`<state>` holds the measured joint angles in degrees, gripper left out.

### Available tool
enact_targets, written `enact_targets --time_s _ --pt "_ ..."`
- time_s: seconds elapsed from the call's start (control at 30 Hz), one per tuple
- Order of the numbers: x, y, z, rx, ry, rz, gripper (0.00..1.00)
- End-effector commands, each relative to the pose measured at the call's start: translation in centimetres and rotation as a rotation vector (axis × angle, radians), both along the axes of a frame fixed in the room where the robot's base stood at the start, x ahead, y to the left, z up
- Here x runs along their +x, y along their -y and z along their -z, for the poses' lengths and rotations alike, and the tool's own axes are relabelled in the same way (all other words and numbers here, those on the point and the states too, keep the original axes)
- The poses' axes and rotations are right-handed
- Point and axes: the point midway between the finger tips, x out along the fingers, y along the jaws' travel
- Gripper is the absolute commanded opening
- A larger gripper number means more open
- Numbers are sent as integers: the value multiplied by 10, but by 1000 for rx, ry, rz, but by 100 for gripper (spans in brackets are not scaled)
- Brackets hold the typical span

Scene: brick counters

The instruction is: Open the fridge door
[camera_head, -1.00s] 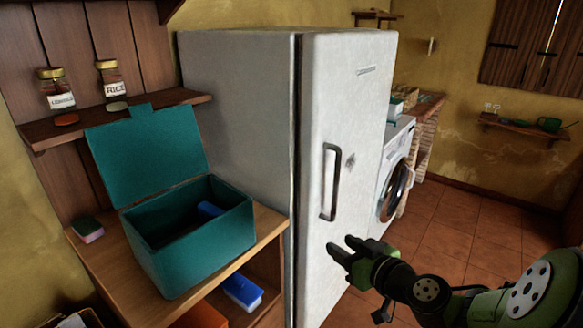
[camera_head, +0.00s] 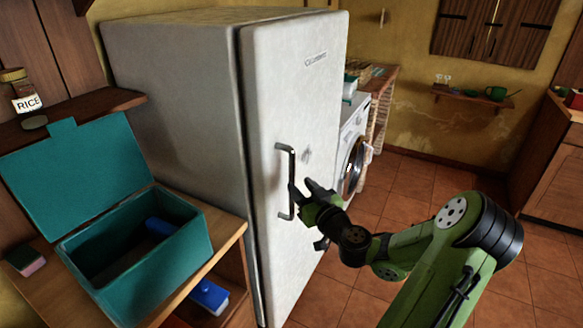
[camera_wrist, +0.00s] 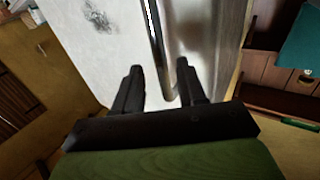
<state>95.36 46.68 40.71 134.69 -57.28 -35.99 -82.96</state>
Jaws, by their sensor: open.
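The fridge (camera_head: 180,100) is pale grey and stands in the middle of the head view. Its white door (camera_head: 270,110) looks shut against the body. A dark upright bar handle (camera_head: 284,182) is on the door, with a small smudge to its right. My gripper (camera_head: 299,184) is open, with its fingertips at the lower half of the handle. In the wrist view, the two dark fingers (camera_wrist: 158,68) point at the door, and a narrow dark strip that looks like the handle lies between them. Whether the fingers touch it I cannot tell.
A wooden counter (camera_head: 222,240) with an open teal box (camera_head: 150,262) stands left of the fridge. A washing machine (camera_head: 350,150) stands beyond the fridge to the right. The tiled floor (camera_head: 400,195) on the right is clear.

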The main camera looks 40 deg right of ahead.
Motion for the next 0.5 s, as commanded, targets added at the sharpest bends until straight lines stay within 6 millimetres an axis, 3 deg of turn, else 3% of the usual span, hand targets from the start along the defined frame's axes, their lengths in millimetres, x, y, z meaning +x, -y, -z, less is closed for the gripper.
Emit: enact_targets --time_s 0.1,0.2,0.5 --pt "29 6 -3 -1 3 -4 41" --pt "45 11 -2 0 3 -1 41" --pt "58 15 0 1 0 1 41"
